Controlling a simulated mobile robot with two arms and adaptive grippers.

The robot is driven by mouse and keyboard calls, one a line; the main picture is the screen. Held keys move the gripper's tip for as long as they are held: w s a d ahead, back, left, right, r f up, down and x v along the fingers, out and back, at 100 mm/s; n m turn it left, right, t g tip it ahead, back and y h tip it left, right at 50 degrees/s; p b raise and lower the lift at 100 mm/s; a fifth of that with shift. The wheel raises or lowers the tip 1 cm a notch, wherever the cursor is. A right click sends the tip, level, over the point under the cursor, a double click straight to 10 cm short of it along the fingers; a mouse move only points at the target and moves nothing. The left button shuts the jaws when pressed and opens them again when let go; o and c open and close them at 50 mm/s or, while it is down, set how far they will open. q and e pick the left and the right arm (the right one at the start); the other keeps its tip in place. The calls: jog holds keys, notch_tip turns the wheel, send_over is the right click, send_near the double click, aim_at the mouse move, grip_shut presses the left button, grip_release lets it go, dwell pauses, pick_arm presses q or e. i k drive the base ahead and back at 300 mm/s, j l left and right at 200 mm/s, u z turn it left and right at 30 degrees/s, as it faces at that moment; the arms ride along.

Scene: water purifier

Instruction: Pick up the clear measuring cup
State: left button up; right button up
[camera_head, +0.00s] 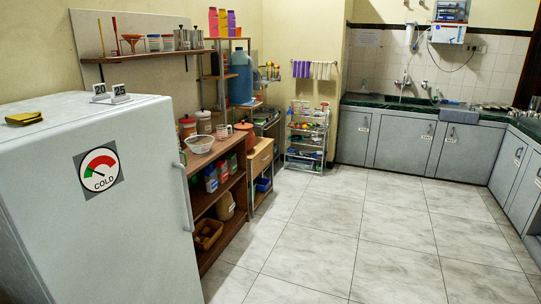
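A small clear cup with reddish marks (223,131), which looks like the measuring cup, stands on the top of the brown wooden shelf unit (216,155) beyond the fridge. It is small in the picture, so its details are hard to tell. A whitish bowl (200,144) sits in front of it and to its left. An orange-red container (243,136) stands just to its right. Neither of my grippers is in view.
A grey fridge (130,220) fills the left foreground. The tiled floor (370,240) in the middle and right is clear. A rack (307,140) stands at the back. Grey cabinets (403,142) with a dark counter line the back and right, below a white purifier (447,33).

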aim_at(221, 131)
jog(key=i, duration=2.1)
